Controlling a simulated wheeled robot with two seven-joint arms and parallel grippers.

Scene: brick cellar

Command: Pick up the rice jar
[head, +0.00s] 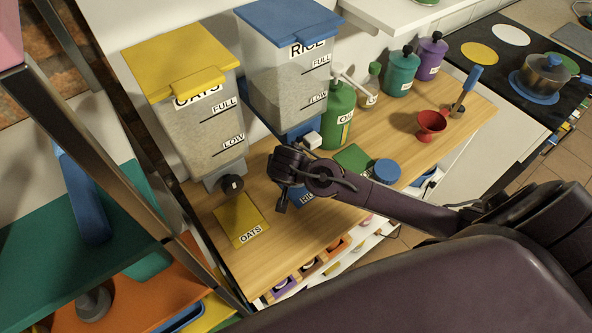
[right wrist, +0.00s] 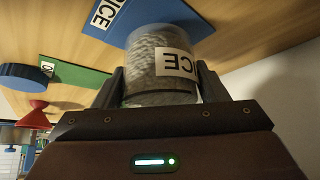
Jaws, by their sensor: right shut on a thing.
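The rice jar (right wrist: 150,62) is clear, full of pale grains, with a white label reading "ICE", partly cut off and upside down in the right wrist view. My right gripper (right wrist: 160,88) is shut on it, one dark finger on each side. In the head view my right gripper (head: 283,178) is over the blue RICE mat (head: 306,196), below the rice dispenser (head: 288,75); there the gripper and arm hide the jar. I cannot tell whether the jar touches the mat. My left gripper is not in view.
The yellow-lidded oats dispenser (head: 197,110) stands left of the gripper, with a yellow OATS mat (head: 241,219) below it. A green bottle (head: 338,116), a blue round lid (head: 387,171) and a red funnel (head: 431,124) are to the right. The shelf frame (head: 100,165) bounds the left.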

